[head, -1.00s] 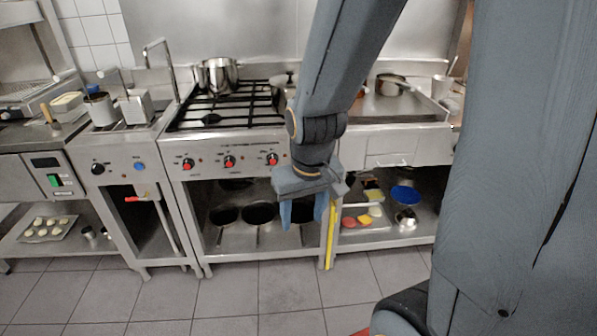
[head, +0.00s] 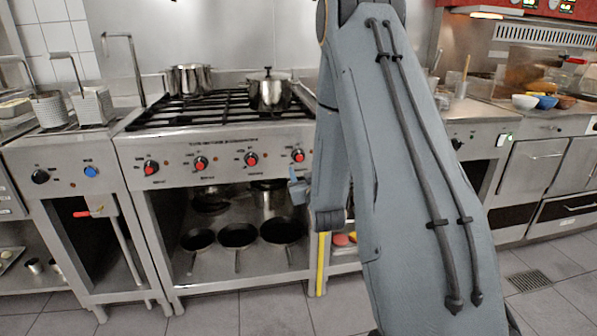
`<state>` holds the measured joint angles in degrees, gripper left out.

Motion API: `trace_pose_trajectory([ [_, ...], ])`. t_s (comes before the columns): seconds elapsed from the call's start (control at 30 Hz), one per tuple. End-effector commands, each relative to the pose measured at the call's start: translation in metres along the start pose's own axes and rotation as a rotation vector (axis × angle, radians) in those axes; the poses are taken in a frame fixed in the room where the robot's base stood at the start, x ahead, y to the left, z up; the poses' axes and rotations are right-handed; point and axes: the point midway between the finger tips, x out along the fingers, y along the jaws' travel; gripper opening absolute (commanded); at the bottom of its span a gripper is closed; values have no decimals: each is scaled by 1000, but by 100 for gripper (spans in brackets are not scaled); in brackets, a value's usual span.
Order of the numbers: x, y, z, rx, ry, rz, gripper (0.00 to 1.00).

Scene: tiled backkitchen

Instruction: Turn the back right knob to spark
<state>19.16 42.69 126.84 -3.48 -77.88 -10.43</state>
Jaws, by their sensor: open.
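The stove (head: 225,141) has a row of several red-centred knobs along its front panel. The rightmost knob (head: 297,155) is in plain view, with another red knob (head: 251,159) to its left. The knob labels are too small to read, so I cannot tell which one is marked back right or its exact setting. My gripper (head: 297,189) is open, with its blue fingers just below the rightmost knob in the picture and apart from it. My arm hides part of the gripper and the stove's right end.
A lidded pot (head: 269,92) stands on the right of the burner grate and a larger pot (head: 189,80) at the back left. Pans (head: 238,236) sit on the shelf below. A fryer (head: 65,160) adjoins on the left. Floor in front is clear.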

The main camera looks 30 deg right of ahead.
Motion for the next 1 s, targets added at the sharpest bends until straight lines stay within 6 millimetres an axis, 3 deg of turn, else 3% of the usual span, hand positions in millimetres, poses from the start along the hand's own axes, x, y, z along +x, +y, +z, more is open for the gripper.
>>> trace_pose_trajectory([
  [0.17,11,4,1,-4,32,11,51],
  [0.6,71,4,-1,-3,29,11,51],
  [1.0,80,4,-1,-3,28,10,51],
])
